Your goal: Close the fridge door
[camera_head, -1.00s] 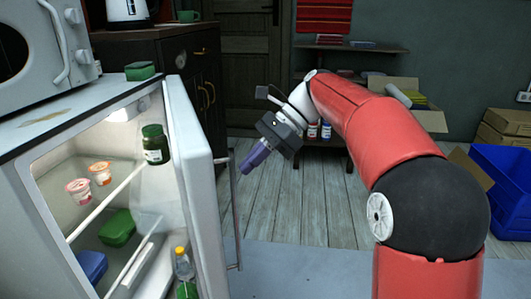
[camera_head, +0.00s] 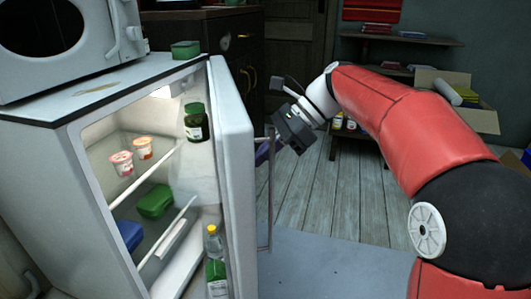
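The white fridge (camera_head: 45,180) stands at the left with its lit inside showing. Its door (camera_head: 232,190) is open and swung out toward the right, with jars and a bottle on its inner side. A long thin vertical handle (camera_head: 270,195) runs along the door's outer side. My gripper (camera_head: 264,152) is just to the right of the door, beside the upper part of the handle. Its purple fingers are partly hidden behind the handle and door edge. I cannot tell whether it touches the handle, or whether its fingers are open or shut.
Inside the fridge are two small cups (camera_head: 122,163), a green container (camera_head: 156,202) and a blue one (camera_head: 130,235). A microwave (camera_head: 60,45) and a green box (camera_head: 186,49) sit on top. The wooden floor (camera_head: 325,200) right of the door is clear. Shelves stand behind.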

